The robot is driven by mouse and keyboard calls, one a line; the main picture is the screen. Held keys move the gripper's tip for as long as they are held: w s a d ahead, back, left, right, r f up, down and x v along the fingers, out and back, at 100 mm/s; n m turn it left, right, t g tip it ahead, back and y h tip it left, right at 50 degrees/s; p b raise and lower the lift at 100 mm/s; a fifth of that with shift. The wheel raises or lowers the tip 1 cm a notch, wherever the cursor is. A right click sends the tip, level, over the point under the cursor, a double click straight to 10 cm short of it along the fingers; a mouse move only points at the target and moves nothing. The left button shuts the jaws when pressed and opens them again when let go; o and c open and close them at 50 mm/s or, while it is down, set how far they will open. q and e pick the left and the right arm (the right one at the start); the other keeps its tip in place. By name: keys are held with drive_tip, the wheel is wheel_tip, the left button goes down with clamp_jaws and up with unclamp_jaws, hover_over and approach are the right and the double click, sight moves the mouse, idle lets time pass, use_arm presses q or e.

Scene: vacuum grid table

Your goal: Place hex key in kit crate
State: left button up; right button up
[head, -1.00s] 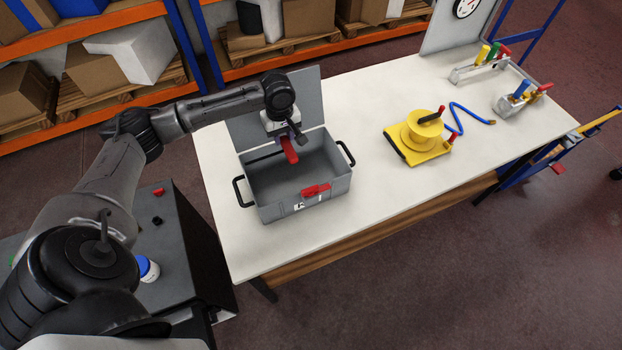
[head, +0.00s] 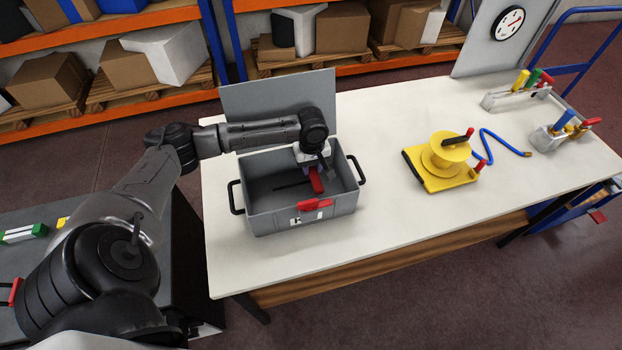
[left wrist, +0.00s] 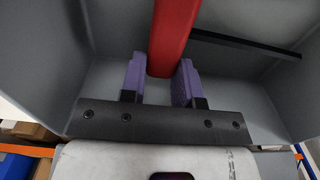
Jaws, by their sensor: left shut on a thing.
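The hex key has a red handle (head: 317,181) and a thin black shank (head: 290,187) reaching left from it in the head view. My left gripper (head: 314,167) is shut on the red handle, inside the open kit crate (head: 270,224). The crate is grey, with a raised lid (head: 275,98) behind and a red latch in front. In the left wrist view, the purple fingers of my left gripper (left wrist: 160,72) stand on both sides of the red handle (left wrist: 173,30). The black shank (left wrist: 245,43) runs right across the crate. Whether the key touches the floor, I cannot tell. My right gripper is out of view.
A yellow spool holder (head: 445,160) with a blue hose (head: 487,147) stands right of the crate on the white table (head: 385,210). Tool racks (head: 515,95) are at the far right. The tabletop between crate and spool is clear.

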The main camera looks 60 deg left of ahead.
use_arm(q)
wheel_tip(320, 180, down, 5)
drive_tip(key=shift+f+b, duration=0.1)
drive_tip(key=shift+b, duration=0.4)
drive_tip(key=o, duration=1)
drive_tip(key=shift+c, duration=0.2)
wheel_tip(320, 180, up, 12)
drive_tip(key=shift+r+p, duration=0.1)
drive_tip(key=shift+p, duration=1.05)
